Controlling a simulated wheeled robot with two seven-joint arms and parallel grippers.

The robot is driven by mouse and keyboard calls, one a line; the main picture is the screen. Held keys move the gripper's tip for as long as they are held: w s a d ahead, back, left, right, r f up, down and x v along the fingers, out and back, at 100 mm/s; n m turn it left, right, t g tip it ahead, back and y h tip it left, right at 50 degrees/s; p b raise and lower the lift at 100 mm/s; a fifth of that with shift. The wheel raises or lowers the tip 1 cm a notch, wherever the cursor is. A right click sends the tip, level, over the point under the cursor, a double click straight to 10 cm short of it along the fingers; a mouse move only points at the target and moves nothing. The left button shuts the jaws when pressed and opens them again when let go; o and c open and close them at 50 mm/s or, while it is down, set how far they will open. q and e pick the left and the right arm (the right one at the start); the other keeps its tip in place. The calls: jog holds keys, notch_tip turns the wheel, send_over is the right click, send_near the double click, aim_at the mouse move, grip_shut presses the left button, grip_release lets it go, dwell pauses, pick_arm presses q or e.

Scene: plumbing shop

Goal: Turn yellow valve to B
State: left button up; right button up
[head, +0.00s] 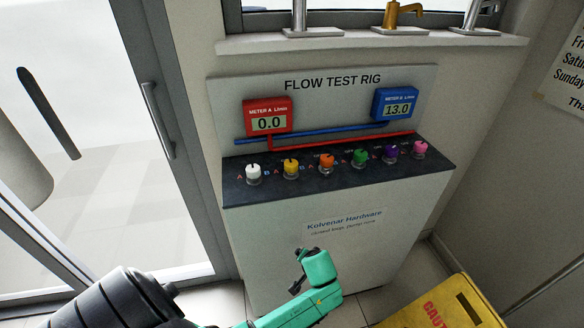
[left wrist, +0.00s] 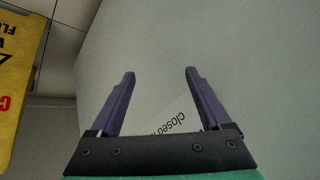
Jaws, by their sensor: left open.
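The yellow valve (head: 291,167) is the second knob from the left in a row on the dark top of the flow test rig (head: 340,182). Small A and B marks sit beside the knobs, but I cannot read which one the yellow valve points to. My left gripper (head: 299,270) is in front of the cabinet's front face, below the row of valves and apart from the yellow valve. In the left wrist view its two fingers (left wrist: 158,92) are spread and empty, facing the cabinet front. My right gripper is in neither view.
A white valve (head: 253,174) and an orange valve (head: 326,163) flank the yellow one; green, purple and pink valves stand further right. The red meter (head: 268,116) reads 0.0 and the blue meter (head: 395,104) reads 13.0. A yellow caution sign (head: 447,308) stands at lower right.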

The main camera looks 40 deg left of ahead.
pick_arm(q)
jog(key=w+r+n+t+y, duration=0.1)
jog(key=w+r+n+y, duration=0.15)
jog(key=r, duration=0.85)
jog(key=n+t+y, duration=0.1)
jog(key=n+y, duration=0.4)
jog(key=n, duration=0.4)
send_near(292, 165)
jog(key=shift+h, duration=0.25)
jog(key=x, duration=0.3)
jog(key=p+x, duration=0.1)
jog(key=x, duration=0.3)
jog(key=p+x, duration=0.1)
jog(key=x, duration=0.2)
jog(key=shift+w+a+r, duration=0.15)
jog(key=shift+a+r, duration=0.05)
jog(key=shift+a, duration=0.1)
jog(key=shift+w+a+f, duration=0.1)
jog(key=shift+a+f, duration=0.05)
jog(key=shift+a, duration=0.05)
grip_shut()
